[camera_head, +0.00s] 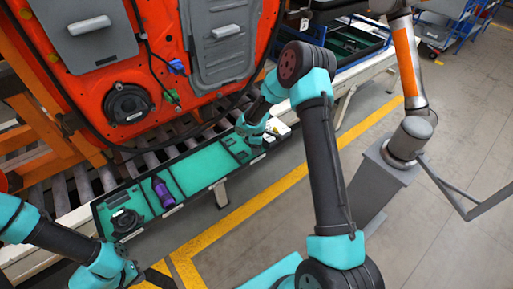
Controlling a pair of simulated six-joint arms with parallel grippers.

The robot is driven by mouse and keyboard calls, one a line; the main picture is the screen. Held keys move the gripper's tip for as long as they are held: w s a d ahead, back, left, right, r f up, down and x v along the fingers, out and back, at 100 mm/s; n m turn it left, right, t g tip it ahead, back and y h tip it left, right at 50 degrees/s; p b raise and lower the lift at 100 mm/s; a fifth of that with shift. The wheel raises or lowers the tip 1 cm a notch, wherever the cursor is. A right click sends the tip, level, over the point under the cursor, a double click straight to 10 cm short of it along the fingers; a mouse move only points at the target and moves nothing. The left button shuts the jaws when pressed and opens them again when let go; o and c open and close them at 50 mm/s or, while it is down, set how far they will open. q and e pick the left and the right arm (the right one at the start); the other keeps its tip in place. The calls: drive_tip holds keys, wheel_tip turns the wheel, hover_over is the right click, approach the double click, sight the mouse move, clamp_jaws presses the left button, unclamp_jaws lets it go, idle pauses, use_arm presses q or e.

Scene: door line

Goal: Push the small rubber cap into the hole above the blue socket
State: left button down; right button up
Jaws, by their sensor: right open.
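The blue socket (177,67) sits on the orange door panel (172,28), at the end of a black cable. I cannot make out the hole above it at this size. I cannot pick out the small rubber cap. My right gripper (257,143) is open, low over the right end of the long black tray, apart from the blue socket. My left gripper (132,278) is at the bottom left, in front of the tray's left end; its fingers are too small and partly cut off to judge.
The black tray (95,212) with green inserts holds a purple bottle-like item (163,192) and a black ring (126,221). A green connector (173,97) and round black speaker (128,104) are on the door. Rollers (82,187) lie beneath.

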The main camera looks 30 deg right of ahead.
wheel_tip(320, 180, up, 16)
drive_tip(key=shift+w+a, duration=0.2)
drive_tip(key=shift+f, duration=0.1)
idle(0.6)
drive_tip(key=s+a+f+m+y, duration=0.4)
drive_tip(key=s+a+f+m, duration=0.2)
drive_tip(key=s+a+f, duration=0.65)
drive_tip(key=s+a+f+m, duration=0.1)
drive_tip(key=s+f+m, duration=0.2)
drive_tip(key=s, duration=0.4)
drive_tip(key=s+a+f+m, duration=0.1)
drive_tip(key=s+f+m, duration=0.2)
drive_tip(key=s, duration=0.4)
drive_tip(key=shift+s+a+f+t, duration=0.3)
drive_tip(key=shift+s+f+t, duration=0.1)
drive_tip(key=shift+f, duration=0.3)
